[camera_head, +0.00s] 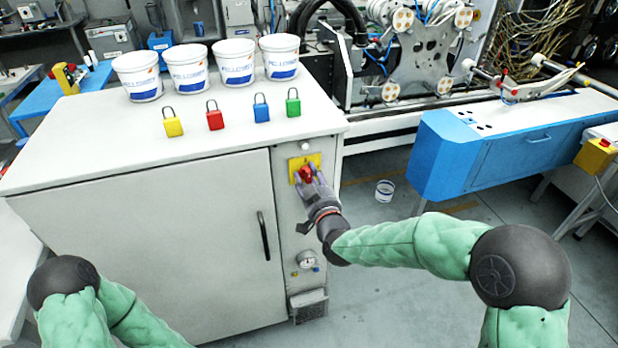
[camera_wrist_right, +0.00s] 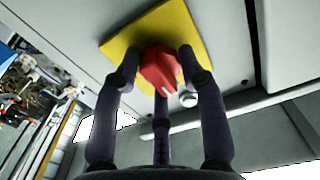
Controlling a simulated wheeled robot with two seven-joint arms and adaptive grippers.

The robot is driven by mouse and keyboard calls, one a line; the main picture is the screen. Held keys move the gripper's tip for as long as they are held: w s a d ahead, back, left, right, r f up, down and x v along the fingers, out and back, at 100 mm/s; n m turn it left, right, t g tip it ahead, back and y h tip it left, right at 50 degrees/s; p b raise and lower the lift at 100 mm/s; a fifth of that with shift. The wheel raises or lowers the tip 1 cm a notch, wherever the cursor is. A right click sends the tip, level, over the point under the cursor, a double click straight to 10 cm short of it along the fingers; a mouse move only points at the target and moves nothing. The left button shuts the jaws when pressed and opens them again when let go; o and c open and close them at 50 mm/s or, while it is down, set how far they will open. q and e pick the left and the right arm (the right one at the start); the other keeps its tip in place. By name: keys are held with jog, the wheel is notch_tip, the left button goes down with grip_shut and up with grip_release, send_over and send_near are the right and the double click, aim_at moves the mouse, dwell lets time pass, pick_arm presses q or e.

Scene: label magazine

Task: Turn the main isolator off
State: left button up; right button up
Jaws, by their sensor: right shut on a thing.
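The main isolator is a red rotary handle (camera_head: 306,174) on a yellow plate (camera_head: 296,163), on the narrow front panel of the white cabinet. In the right wrist view the red handle (camera_wrist_right: 160,70) sits between my fingers, in front of the yellow plate (camera_wrist_right: 190,32). My right gripper (camera_head: 312,184) is shut on the handle, with fingers on both sides; it also shows in the right wrist view (camera_wrist_right: 160,80). The fingers partly hide the handle in the head view. My left arm shows at the lower left, but its gripper is out of view.
On the white cabinet (camera_head: 60,150) stand several white tubs (camera_head: 236,62) and padlocks: yellow (camera_head: 172,124), red (camera_head: 215,117), blue (camera_head: 261,109) and green (camera_head: 293,104). A door handle (camera_head: 263,236) is left of the isolator, a gauge (camera_head: 306,260) below. Floor at right is mostly clear, with a small bucket (camera_head: 385,191).

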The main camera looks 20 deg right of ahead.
jog(key=shift+r, duration=0.2)
jog(key=o, duration=1.1)
jog(key=shift+w, duration=0.1)
jog(key=shift+o, duration=0.2)
jog(key=shift+f, duration=0.1)
jog(key=shift+s, duration=0.3)
jog(key=s, duration=1.1)
jog(key=shift+s+d, duration=0.2)
jog(key=shift+s, duration=0.05)
